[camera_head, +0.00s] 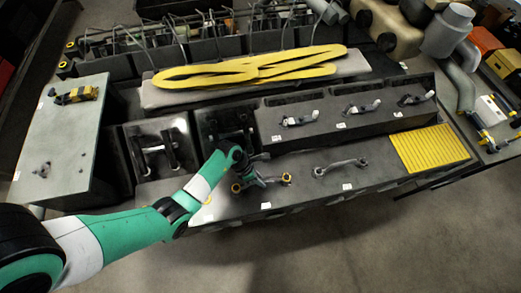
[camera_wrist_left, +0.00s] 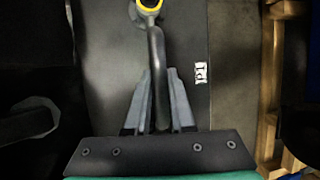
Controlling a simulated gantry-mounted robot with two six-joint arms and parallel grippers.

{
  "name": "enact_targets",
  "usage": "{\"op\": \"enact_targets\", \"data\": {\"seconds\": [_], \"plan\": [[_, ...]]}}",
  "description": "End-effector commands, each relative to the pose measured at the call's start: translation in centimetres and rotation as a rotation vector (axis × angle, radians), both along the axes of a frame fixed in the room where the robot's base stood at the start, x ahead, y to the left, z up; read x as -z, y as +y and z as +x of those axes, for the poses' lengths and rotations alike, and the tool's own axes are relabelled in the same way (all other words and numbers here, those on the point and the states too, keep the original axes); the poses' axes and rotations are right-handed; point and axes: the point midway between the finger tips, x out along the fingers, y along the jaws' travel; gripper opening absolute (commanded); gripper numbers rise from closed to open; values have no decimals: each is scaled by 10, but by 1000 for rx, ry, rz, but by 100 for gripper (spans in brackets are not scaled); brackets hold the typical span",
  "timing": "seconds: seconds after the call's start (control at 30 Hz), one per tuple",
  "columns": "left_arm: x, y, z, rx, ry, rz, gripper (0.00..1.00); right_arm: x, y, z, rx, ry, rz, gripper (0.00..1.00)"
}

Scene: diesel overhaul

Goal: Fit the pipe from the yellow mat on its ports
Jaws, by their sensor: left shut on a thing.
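The pipe (camera_head: 270,180) is dark grey with yellow rings at its ends and lies over the front ledge of the engine bench, left of centre. My left gripper (camera_head: 252,177) is shut on it. In the left wrist view the two fingers (camera_wrist_left: 158,88) clasp the pipe (camera_wrist_left: 156,50), with one yellow-ringed end at the top. The ports under its ends are hidden, so I cannot tell whether it is seated or just above them. The yellow mat (camera_head: 430,148) at the right of the ledge is bare. My right gripper is not in view.
Another grey pipe (camera_head: 340,167) lies on the ledge to the right. Several small pipes stand on the raised block (camera_head: 345,128) behind. Yellow straps (camera_head: 250,70) lie on a pad further back. A grey box (camera_head: 62,140) stands at left. The floor in front is clear.

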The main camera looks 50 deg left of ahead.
Motion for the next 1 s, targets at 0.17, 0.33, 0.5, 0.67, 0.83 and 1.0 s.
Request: {"op": "enact_targets", "data": {"seconds": [0.17,0.33,0.5,0.67,0.83,1.0], "plan": [[4,0,1,0,-2,0,0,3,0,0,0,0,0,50],[7,0,1,0,-2,0,0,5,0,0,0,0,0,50],[10,0,1,0,-3,0,0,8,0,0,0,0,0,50],[9,0,1,0,-2,0,0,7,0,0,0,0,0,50],[9,0,1,0,-2,0,0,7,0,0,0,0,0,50],[9,0,1,0,-2,0,0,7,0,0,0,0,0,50]]}}
